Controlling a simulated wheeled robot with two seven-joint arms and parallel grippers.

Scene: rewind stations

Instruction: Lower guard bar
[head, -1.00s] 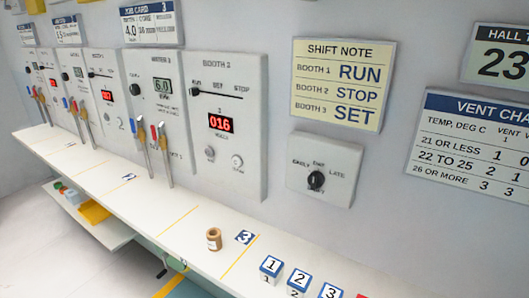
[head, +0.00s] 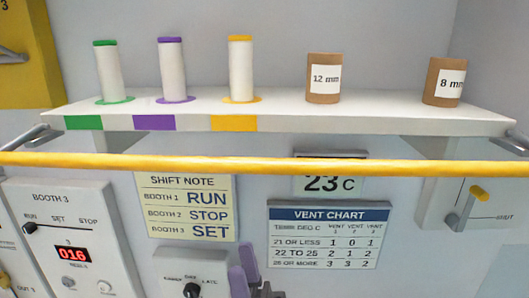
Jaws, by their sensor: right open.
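The guard bar (head: 262,164) is a long yellow rod that runs level across the whole picture. It shows just below the front edge of the shelf, with a grey metal arm near each end. My left gripper is not in view.
The white shelf (head: 330,124) holds green, purple and yellow-ended spools (head: 241,70) and two brown cores (head: 323,80). Below are the booth 3 panel (head: 50,208), shift note (head: 190,220) and vent chart (head: 325,235).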

